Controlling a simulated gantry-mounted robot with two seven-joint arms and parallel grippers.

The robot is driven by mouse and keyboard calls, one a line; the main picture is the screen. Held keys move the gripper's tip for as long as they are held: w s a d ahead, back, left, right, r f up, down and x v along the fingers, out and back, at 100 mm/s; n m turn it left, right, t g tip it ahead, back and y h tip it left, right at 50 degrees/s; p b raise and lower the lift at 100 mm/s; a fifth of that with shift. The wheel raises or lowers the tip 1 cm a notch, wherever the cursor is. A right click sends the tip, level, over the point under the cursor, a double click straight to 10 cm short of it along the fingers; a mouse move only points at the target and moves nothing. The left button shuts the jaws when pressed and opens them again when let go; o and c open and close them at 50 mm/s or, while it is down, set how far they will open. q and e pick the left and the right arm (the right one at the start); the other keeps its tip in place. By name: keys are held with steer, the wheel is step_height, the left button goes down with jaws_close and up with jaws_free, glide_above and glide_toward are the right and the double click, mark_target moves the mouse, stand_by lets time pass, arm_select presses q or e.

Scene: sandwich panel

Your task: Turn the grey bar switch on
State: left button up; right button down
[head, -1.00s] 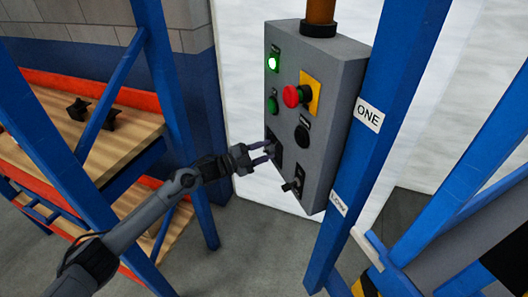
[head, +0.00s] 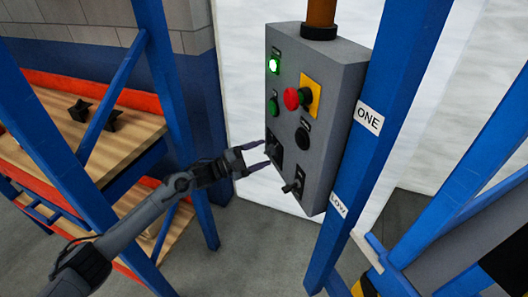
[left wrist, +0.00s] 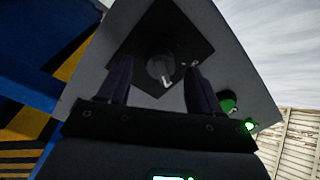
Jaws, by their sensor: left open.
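The grey control panel (head: 335,90) hangs beside a blue post. The grey bar switch (left wrist: 160,70) is a short grey bar on a round dark base, set on a black square plate. In the head view the same plate (head: 276,156) sits low on the panel's left side, and its bar is hard to make out. My left gripper (head: 267,153) is open in front of this plate. In the left wrist view its two fingers stand on either side of the bar, with a visible gap at each side. Whether the fingertips touch the panel I cannot tell. My right gripper is not in view.
The panel also carries a lit green lamp (head: 273,64), a green button (head: 272,106), a red button (head: 292,98) on yellow, a black round button (head: 302,136) and a small lever switch (head: 293,186). Blue posts (head: 385,130) stand right; a wooden shelf (head: 90,135) is left.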

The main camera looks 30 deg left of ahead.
arm_select(q)
steer(key=p+v, duration=0.1)
steer(key=v, duration=0.7)
steer(key=shift+s+a, duration=0.25)
steer(key=shift+s, duration=0.1)
